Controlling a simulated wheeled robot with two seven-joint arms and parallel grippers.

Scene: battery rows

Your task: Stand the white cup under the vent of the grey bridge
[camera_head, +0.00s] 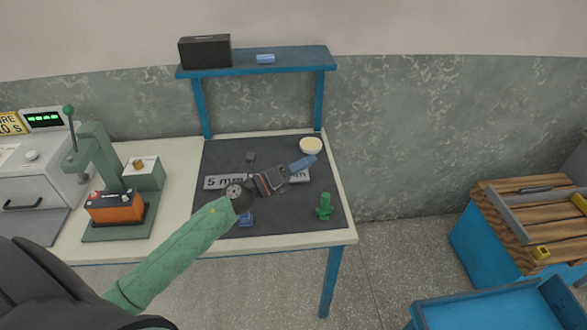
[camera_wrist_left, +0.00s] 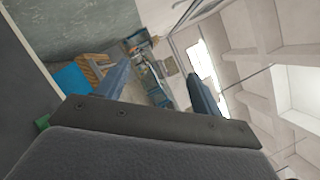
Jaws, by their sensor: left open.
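A small round white vessel with a pale yellow inside (camera_head: 311,146) stands at the back right of the dark mat; it may be the white cup. My left gripper (camera_head: 305,161) reaches over the mat from the left, its blue fingers just in front of this vessel; I cannot tell whether they touch it. In the left wrist view the left gripper's fingers (camera_wrist_left: 158,72) stand apart with nothing visible between them. A light grey bar marked "5 mm" (camera_head: 222,182) lies partly behind my gripper. I cannot make out a grey bridge with a vent. My right gripper is not in view.
The dark mat (camera_head: 290,222) also holds a green knobbed piece (camera_head: 324,207), a small dark block (camera_head: 251,156) and a blue piece (camera_head: 245,219). A blue shelf (camera_head: 280,62) stands above. A green press (camera_head: 95,150) with an orange battery (camera_head: 115,208) is at left.

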